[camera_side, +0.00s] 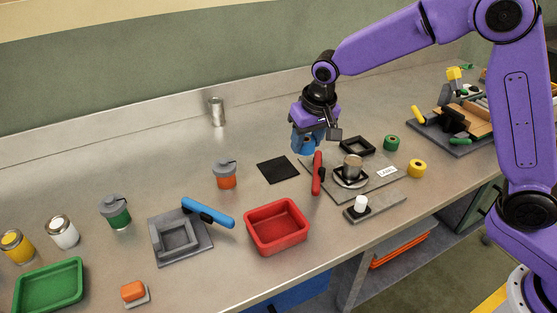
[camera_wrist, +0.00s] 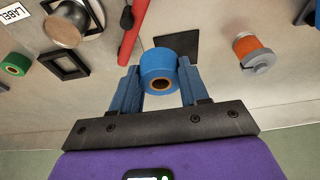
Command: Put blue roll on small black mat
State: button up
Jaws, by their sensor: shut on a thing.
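The blue roll (camera_wrist: 158,66) is held between the two blue fingers of my gripper (camera_wrist: 157,88) in the wrist view, its hollow core facing the camera. In the side view the roll (camera_side: 307,142) shows below my gripper (camera_side: 306,134), raised above the counter. The small black mat (camera_side: 278,169) lies flat and bare on the counter, to the left of and below the gripper in the side view. In the wrist view the mat (camera_wrist: 180,46) is just beyond the roll, which hides part of it.
A red-handled tool (camera_side: 318,173) lies right of the mat, beside a grey board with a metal cup (camera_side: 352,167). An orange jar (camera_side: 226,175) stands left of the mat. A red tray (camera_side: 277,227) is in front. Green (camera_side: 391,142) and yellow (camera_side: 417,168) rolls lie right.

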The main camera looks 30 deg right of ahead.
send_near(277, 167)
jog(key=shift+x, duration=1)
jog(key=shift+w+f, duration=0.4)
jog(key=shift+w, duration=0.05)
jog(key=shift+s+x, duration=0.15)
jog(key=shift+x, duration=0.65)
jog(key=shift+s+x, duration=0.2)
jog(key=shift+x, duration=0.55)
jog(key=shift+f, duration=0.15)
jog(key=o, duration=1.1)
jog(key=shift+f, duration=0.1)
jog(key=shift+o, duration=0.2)
jog(key=v, duration=1.2)
